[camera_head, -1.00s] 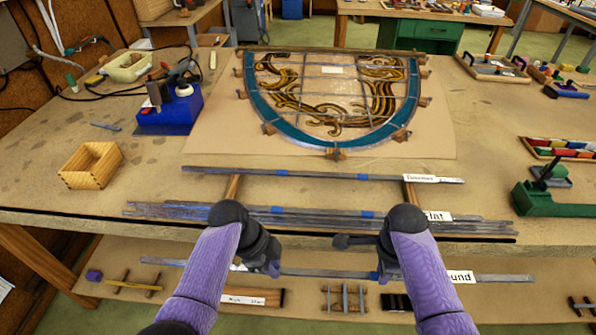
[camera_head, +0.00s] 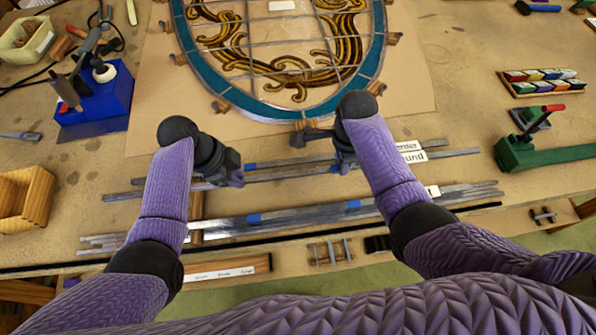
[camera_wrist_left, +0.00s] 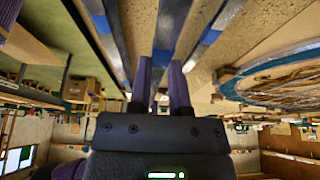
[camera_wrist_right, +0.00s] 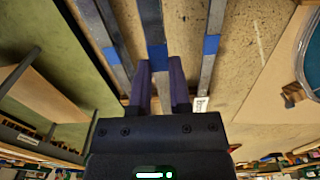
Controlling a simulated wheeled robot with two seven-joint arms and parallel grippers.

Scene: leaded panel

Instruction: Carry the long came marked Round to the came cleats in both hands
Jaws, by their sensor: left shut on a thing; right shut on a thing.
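The long came (camera_head: 290,173), whose label (camera_head: 413,157) partly reads "ound", is held crosswise above the bench. My left gripper (camera_head: 225,178) is shut on its left part, and the came also shows between the fingers in the left wrist view (camera_wrist_left: 167,30). My right gripper (camera_head: 345,162) is shut on it near a blue mark, as the right wrist view (camera_wrist_right: 157,57) shows. Another labelled came (camera_head: 460,153) lies behind it, partly covered. A wooden strip (camera_head: 196,208) lies across the bench under the cames. I cannot tell for certain which pieces are the came cleats.
A bundle of cames (camera_head: 290,219) lies along the bench's front edge. The leaded panel (camera_head: 290,50) lies behind on brown paper. A blue block (camera_head: 95,103) and wooden box (camera_head: 25,198) stand left; a green tool (camera_head: 535,150) and colour tray (camera_head: 545,82) stand right.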

